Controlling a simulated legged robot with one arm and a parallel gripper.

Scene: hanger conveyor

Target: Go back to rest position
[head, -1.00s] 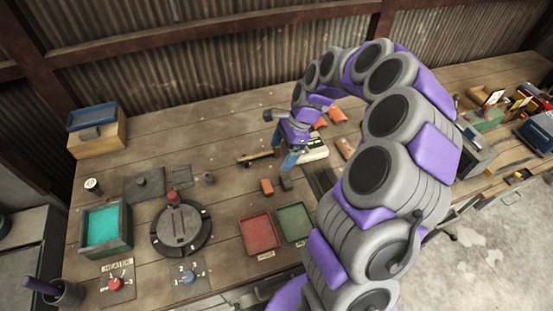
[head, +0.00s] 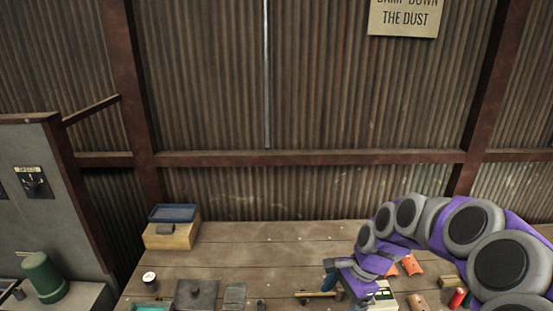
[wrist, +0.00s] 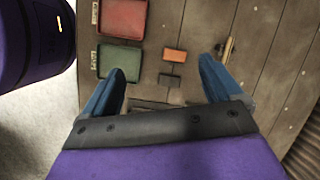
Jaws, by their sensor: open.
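My gripper (wrist: 163,85) is open and empty in the wrist view, its two blue fingers spread wide above the workbench. Between and beyond the fingers, a small orange block (wrist: 175,56) and a small dark block (wrist: 171,80) lie on the planks. In the head view my purple and grey arm curls in from the lower right. The gripper end shows low in that view, over the bench near a white-topped device (head: 380,297).
A red tray (wrist: 122,18) and a green tray (wrist: 119,58) lie on the bench. A blue-topped box (head: 172,236) stands at the back left. Orange pieces (head: 411,265) lie beside my arm. A corrugated wall closes the back.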

